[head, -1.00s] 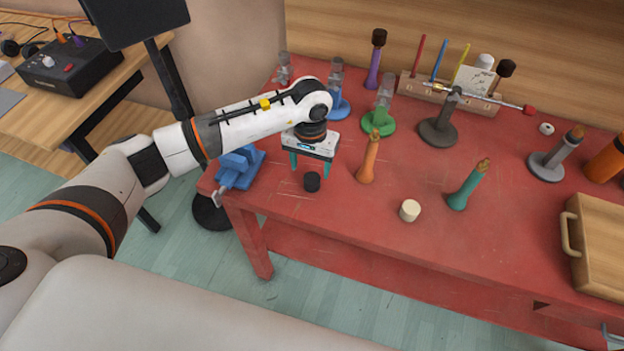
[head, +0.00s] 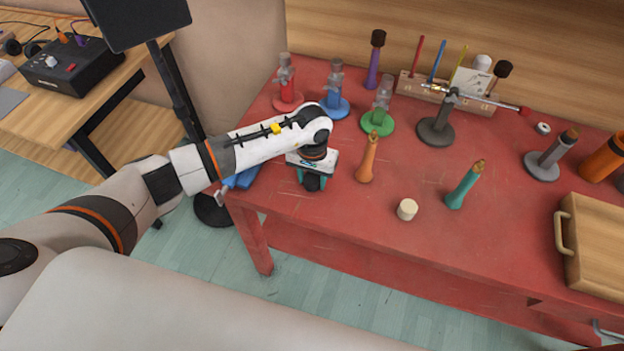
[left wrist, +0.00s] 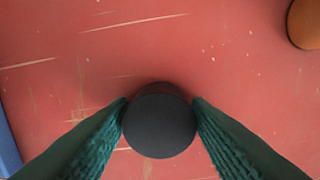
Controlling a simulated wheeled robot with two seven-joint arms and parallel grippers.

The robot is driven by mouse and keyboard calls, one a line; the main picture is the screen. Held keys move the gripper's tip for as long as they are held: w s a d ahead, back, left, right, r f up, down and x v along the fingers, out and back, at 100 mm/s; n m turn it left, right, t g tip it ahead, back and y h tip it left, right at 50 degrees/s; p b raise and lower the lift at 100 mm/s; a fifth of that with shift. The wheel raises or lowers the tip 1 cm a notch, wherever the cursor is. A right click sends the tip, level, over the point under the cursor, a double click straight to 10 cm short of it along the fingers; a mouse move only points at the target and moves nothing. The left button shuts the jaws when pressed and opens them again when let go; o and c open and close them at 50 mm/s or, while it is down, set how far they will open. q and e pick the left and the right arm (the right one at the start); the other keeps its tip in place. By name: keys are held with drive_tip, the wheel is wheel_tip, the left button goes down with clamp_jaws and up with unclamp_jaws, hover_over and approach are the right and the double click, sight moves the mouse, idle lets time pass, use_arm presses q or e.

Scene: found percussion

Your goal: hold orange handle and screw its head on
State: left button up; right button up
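The orange handle (head: 368,160) stands upright on the red table, with a narrow tan tip on top. It is just right of my left gripper, and its rounded edge shows in the left wrist view (left wrist: 306,22). A small black cylindrical head (left wrist: 159,125) stands on the table between the teal fingers of my left gripper (left wrist: 160,112). Both fingers press against its sides, so the gripper looks shut on it. In the head view the left gripper (head: 312,182) hides much of the black head. My right gripper is not in view.
A cream cylindrical head (head: 407,209) and a teal handle (head: 465,186) stand to the right. Red (head: 288,92), blue (head: 337,100) and green (head: 378,120) stands are behind. A blue clamp (head: 243,178) is partly hidden by my arm. A wooden case (head: 596,240) is far right.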

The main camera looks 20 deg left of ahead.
sight(312, 178)
use_arm(q)
drive_tip(key=c, duration=0.6)
drive_tip(key=shift+r, duration=0.1)
wheel_tip(312, 178, up, 10)
drive_tip(key=b, duration=0.2)
drive_tip(key=shift+b, duration=0.3)
